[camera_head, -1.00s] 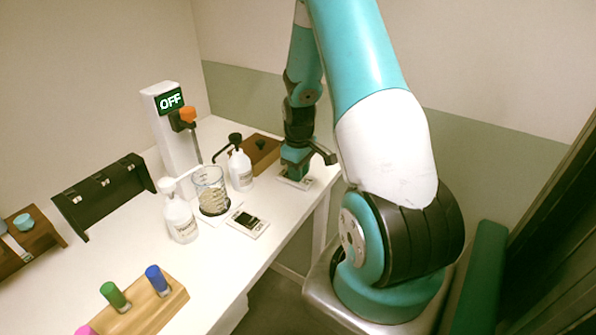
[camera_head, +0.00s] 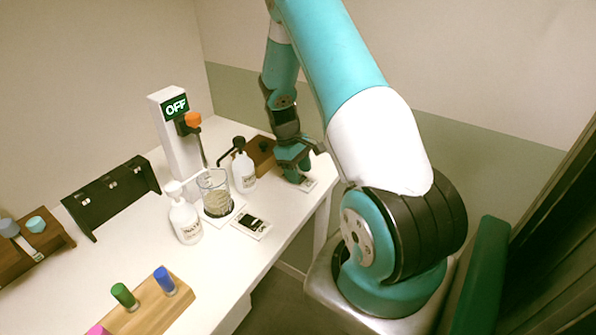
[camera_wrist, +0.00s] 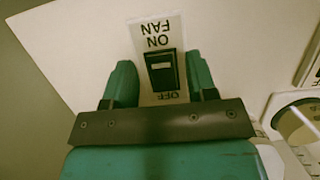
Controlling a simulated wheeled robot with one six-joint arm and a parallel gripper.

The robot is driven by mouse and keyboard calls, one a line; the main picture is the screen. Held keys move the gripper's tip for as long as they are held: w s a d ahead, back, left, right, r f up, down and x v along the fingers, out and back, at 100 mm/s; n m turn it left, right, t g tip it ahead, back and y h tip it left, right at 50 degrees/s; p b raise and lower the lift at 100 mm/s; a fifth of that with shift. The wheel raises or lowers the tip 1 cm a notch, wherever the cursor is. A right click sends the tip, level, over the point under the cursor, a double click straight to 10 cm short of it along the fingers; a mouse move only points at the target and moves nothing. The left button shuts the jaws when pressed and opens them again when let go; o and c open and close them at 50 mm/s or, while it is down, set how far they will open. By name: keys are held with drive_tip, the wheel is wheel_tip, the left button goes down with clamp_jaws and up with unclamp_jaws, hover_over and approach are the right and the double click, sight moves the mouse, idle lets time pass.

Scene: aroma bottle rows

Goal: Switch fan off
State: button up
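The fan switch (camera_wrist: 163,72) is a white plate with a black rocker, labelled FAN, ON and OFF. It lies on the white table. In the wrist view its labels are upside down, with OFF nearest my gripper's body. In the head view the switch plate (camera_head: 308,184) shows partly, beside and behind my gripper (camera_head: 293,172). In the wrist view my gripper (camera_wrist: 160,68) has its two teal fingers apart, one on each side of the plate, with nothing held between them. I cannot tell whether a finger touches the plate. The rocker's tilt is unclear.
A second switch plate (camera_head: 251,224) lies nearer on the table. Beside it are a glass beaker (camera_head: 214,191) and two white pump bottles (camera_head: 185,222) (camera_head: 244,172). Behind stands a white stirrer tower (camera_head: 173,140) reading OFF. A wooden vial rack (camera_head: 150,305) is in front.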

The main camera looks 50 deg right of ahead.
drive_tip(key=b+v, duration=0.2)
drive_tip(key=v, duration=1.5)
drive_tip(key=shift+r, duration=0.2)
drive_tip(key=shift+a, duration=0.15)
drive_tip(key=s+a+r+n+t, duration=0.2)
drive_tip(key=a+r, duration=0.1)
drive_tip(key=a, duration=0.9)
drive_tip(key=s+a+r+n+t, duration=0.1)
drive_tip(key=s+a+r+n, duration=0.15)
drive_tip(key=a, duration=0.85)
drive_tip(key=s+a+r+n+y, duration=0.1)
drive_tip(key=s+a+y, duration=0.3)
drive_tip(key=s+a, duration=1.1)
drive_tip(key=shift+a+r, duration=0.15)
drive_tip(key=shift+r, duration=0.1)
drive_tip(key=shift+s+n, duration=0.15)
drive_tip(key=shift+n, duration=0.1)
